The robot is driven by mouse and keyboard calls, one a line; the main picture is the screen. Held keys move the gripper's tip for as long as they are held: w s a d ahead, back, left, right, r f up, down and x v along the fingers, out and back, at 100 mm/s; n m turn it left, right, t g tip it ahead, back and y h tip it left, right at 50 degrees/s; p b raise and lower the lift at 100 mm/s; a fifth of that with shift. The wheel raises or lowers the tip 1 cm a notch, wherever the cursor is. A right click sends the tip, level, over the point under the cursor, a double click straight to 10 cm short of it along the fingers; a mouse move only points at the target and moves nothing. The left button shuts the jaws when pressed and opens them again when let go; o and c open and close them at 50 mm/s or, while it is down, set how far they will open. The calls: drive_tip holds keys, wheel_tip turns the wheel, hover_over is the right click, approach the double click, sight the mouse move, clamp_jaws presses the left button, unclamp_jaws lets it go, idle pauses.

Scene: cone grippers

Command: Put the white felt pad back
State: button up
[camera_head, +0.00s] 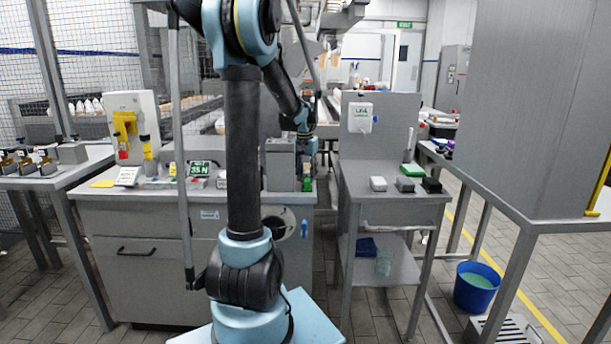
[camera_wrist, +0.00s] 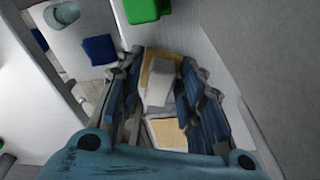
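My gripper (camera_wrist: 160,105) shows in the wrist view with its blue-grey fingers spread apart. Between them is a pale white-grey block (camera_wrist: 160,80), with tan-edged surfaces (camera_wrist: 166,134) around and below it. I cannot tell whether this block is the felt pad, and no firm finger contact shows. In the head view my gripper (camera_head: 306,148) points down over the right end of the grey bench, close above a green block (camera_head: 307,184). A small whitish block (camera_head: 378,184) lies on the cart to the right; I cannot tell if it is felt.
The cart top (camera_head: 350,205) also carries a green pad (camera_head: 412,170) and a black block (camera_head: 431,186). A blue cloth (camera_head: 365,246) lies on its lower shelf. A green display (camera_head: 199,168) stands on the bench (camera_head: 130,215). A blue bucket (camera_head: 476,287) stands on the floor.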

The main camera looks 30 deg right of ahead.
sight(305, 173)
drive_tip(key=shift+o, duration=1.1)
drive_tip(key=shift+r, duration=0.1)
wheel_tip(305, 173, up, 12)
drive_tip(key=a, duration=0.1)
drive_tip(key=shift+s, duration=0.45)
drive_tip(key=shift+a, duration=0.1)
